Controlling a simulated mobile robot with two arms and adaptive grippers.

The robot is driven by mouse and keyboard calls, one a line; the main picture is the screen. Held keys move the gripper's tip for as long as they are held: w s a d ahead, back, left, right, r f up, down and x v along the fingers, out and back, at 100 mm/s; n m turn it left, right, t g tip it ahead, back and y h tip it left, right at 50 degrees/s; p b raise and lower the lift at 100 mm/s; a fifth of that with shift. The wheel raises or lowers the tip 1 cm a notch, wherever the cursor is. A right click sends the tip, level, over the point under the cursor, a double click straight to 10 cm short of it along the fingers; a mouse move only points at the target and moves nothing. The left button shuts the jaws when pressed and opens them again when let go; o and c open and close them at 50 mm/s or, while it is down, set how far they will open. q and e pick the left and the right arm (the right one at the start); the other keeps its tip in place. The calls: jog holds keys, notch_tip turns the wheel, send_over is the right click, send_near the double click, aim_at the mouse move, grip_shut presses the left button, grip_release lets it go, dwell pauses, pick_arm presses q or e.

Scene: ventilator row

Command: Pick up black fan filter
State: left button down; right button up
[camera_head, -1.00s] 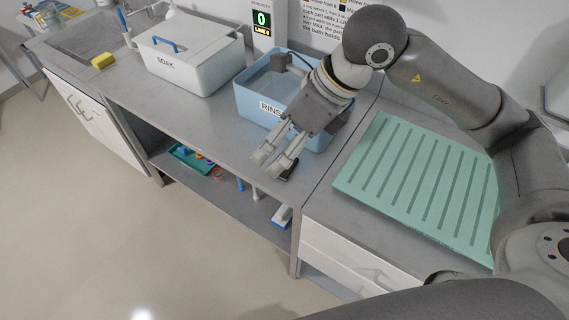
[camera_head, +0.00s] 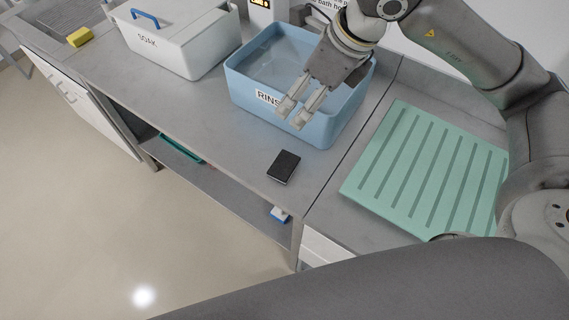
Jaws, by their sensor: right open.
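The black fan filter (camera_head: 284,166) is a small dark rectangular block lying flat on the grey counter, near its front edge and in front of the blue rinse bin. My right gripper (camera_head: 292,113) is open and empty. Its fingers point down and to the left, over the front wall of the rinse bin, above and beyond the filter in the picture. The gripper is apart from the filter, and the filter is fully visible. My left gripper is not in view.
The blue rinse bin (camera_head: 240,92) stands behind the filter. A green ribbed mat (camera_head: 372,160) lies to the right, and a white soak box (camera_head: 172,57) and yellow sponge (camera_head: 79,37) to the left. The counter left of the filter is clear.

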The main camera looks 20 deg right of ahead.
notch_tip(320, 180, down, 17)
jog(key=b, duration=1.6)
send_over(284, 165)
jog(key=s+d, duration=0.2)
jog(key=f, duration=0.4)
jog(key=shift+w+a+f, duration=0.15)
jog(key=shift+w+f, duration=0.05)
jog(key=shift+f, duration=0.2)
jog(key=shift+p+x, duration=0.85)
jog(key=shift+x, duration=1.85)
jog(key=c, duration=0.9)
